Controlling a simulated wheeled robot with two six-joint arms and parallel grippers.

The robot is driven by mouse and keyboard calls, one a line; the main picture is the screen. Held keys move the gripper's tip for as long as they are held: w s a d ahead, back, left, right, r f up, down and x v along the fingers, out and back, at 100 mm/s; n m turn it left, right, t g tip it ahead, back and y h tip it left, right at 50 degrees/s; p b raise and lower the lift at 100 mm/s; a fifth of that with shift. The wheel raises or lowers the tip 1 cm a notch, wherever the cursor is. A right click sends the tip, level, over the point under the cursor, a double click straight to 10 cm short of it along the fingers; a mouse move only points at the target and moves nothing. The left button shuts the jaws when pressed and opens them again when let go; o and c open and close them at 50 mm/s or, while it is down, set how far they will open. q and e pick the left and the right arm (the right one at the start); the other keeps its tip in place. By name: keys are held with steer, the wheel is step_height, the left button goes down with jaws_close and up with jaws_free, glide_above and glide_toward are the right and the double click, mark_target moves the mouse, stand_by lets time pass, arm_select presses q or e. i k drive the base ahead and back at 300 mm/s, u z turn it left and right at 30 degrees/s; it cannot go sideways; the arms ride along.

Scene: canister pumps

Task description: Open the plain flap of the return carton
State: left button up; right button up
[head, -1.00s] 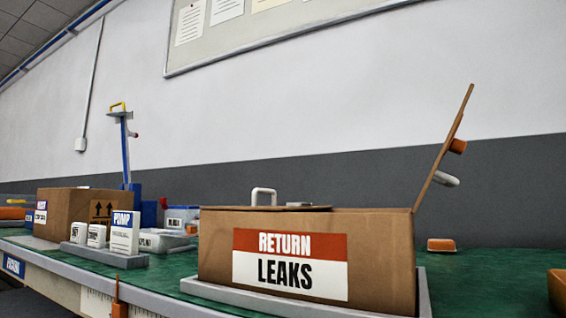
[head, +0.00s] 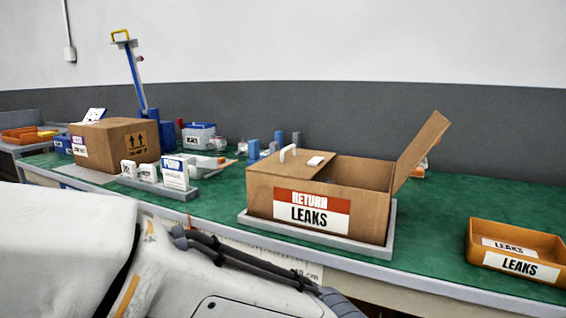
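The return carton (head: 266,207) is a brown cardboard box with a red and white "RETURN LEAKS" label (head: 312,210). It sits in a grey shallow tray (head: 391,243) on the green bench. The right part of the top is open; the carton's floor is hidden. Neither gripper is in view.
My white arm links fill the lower left. An orange "LEAKS" bin (head: 473,240) stands at the right. A closed brown carton (head: 103,141), a "PUMP" sign (head: 174,173) and small white containers stand left. Green bench top (head: 440,215) is clear between carton and bin.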

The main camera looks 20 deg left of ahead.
mark_target(291, 162)
steer(key=u, duration=2)
steer(key=i, duration=1)
steer(key=z, duration=2)
